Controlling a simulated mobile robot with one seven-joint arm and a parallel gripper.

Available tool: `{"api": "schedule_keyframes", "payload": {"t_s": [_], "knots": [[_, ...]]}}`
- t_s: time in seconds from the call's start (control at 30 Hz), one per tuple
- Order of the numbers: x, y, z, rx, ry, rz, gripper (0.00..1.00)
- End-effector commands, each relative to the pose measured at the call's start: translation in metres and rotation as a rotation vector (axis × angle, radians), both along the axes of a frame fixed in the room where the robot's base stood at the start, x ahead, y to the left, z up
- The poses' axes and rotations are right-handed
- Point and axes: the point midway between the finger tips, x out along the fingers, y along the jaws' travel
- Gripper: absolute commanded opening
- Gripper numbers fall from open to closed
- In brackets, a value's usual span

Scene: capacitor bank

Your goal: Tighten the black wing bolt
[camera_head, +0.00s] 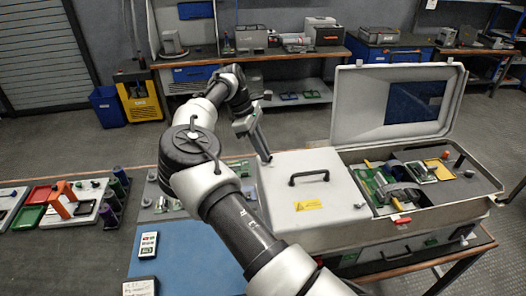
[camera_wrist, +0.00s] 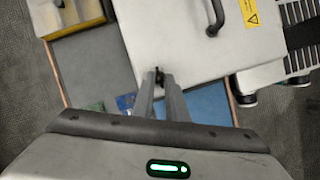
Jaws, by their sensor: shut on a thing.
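The black wing bolt (camera_wrist: 159,72) shows as a small dark piece at the edge of the light grey cover (camera_wrist: 190,50) in the wrist view. My gripper (camera_wrist: 161,80) has its two long grey fingers close together around the bolt, shut on it. In the head view, my gripper (camera_head: 266,158) points down at the far left corner of the cover (camera_head: 300,215). The bolt is too small and too hidden by the fingertips there to make out, and its turn angle cannot be told.
A black handle (camera_head: 309,177) and a yellow warning label (camera_head: 308,205) are on the cover. To its right is an open case with a raised lid (camera_head: 392,103) and circuit boards (camera_head: 385,185). A blue mat (camera_head: 185,258) and coloured trays (camera_head: 62,200) lie left.

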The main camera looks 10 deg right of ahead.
Motion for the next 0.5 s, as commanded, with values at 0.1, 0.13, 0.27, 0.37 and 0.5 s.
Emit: {"api": "schedule_keyframes", "payload": {"t_s": [0.1, 0.13, 0.27, 0.37, 0.5], "knots": [[0.0033, -0.0026, 0.0019, -0.003, -0.01, -0.049, 0.0], [0.0034, -0.0026, 0.0018, -0.003, -0.011, -0.059, 0.0], [0.0034, -0.0026, 0.0015, -0.003, -0.01, -0.09, 0.0], [0.0034, -0.003, 0.0012, -0.004, -0.01, -0.103, 0.0], [0.0034, -0.0034, 0.0008, -0.003, -0.009, -0.11, 0.0]]}}
